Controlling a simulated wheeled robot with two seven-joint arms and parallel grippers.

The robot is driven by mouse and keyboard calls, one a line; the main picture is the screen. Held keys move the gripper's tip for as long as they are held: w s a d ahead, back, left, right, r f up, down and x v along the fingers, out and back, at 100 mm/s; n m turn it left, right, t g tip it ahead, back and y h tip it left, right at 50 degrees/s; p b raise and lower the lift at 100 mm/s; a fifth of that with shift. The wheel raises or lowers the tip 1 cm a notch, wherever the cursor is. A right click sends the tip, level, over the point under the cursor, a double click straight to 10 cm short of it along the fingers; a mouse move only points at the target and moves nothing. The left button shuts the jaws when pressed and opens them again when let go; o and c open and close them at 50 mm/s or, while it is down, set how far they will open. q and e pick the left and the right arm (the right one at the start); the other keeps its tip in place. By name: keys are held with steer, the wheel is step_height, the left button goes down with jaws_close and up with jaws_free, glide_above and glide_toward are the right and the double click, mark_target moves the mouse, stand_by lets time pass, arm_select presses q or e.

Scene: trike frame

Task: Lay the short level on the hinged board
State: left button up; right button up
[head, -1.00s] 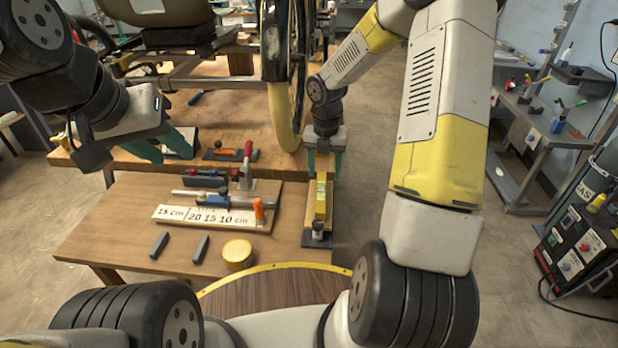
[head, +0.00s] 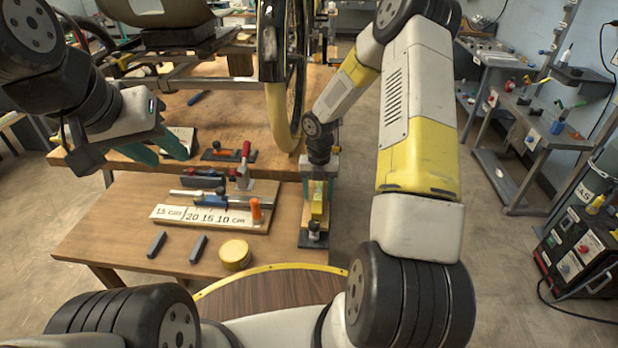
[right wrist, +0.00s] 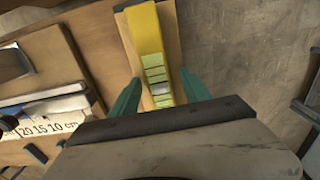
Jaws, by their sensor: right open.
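The short level (head: 317,208), yellow with pale green sections, lies lengthwise along the narrow wooden hinged board (head: 304,225) at the right side of the low table. In the right wrist view the level (right wrist: 146,35) runs along the board (right wrist: 172,40), with bare wood beside it. My right gripper (head: 318,192) is over the level's far part. Its teal fingers are apart, one on each side of the level, with gaps visible in the right wrist view (right wrist: 158,90). My left gripper (head: 165,150) is open and empty over the workbench at the left.
Two dark bars (head: 198,249) and a yellow round tin (head: 235,255) lie in front. A wheel (head: 285,100) stands behind. A dark knob (head: 314,227) sits at the board's near end.

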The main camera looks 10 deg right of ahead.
jaws_close()
steer(key=shift+r, duration=0.1)
